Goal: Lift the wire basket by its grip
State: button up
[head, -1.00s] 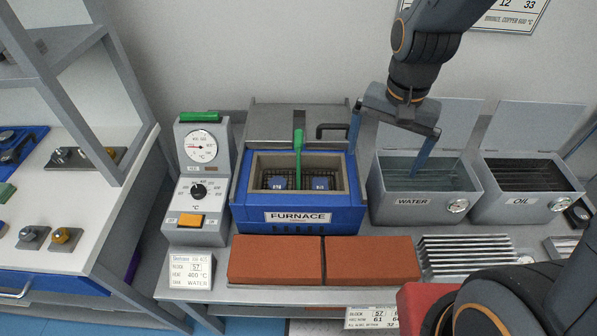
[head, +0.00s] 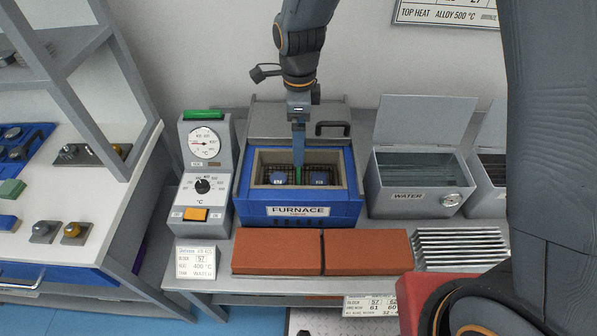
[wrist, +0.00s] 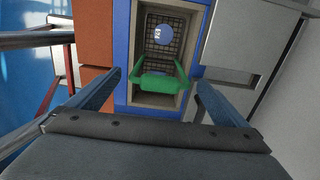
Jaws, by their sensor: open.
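The wire basket (head: 299,183) sits inside the open blue furnace (head: 330,213) with two blue blocks in it. Its dark mesh also shows in the wrist view (wrist: 176,46). Its upright green grip (wrist: 160,83) appears between my fingers in the wrist view. In the head view only a strip of the grip (head: 299,173) shows below my finger. My gripper (head: 298,145) is open above the furnace, seen edge-on, pointing down. In the wrist view my gripper (wrist: 159,77) has one finger on each side of the grip, apart from it; the height gap is hard to judge.
The furnace lid (head: 270,123) stands open behind, with a dark handle. The water tank (head: 415,183) is open on the right, partly beside my arm. The gauge unit (head: 204,180) stands left. Red bricks (head: 370,250) lie in front, beside a ribbed metal rack (head: 460,246).

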notch_tip(320, 180, down, 6)
jog(key=p, duration=0.2)
dwell(0.3)
jog(key=shift+c, duration=0.5)
jog(key=c, duration=1.8)
jog(key=shift+r, duration=0.1)
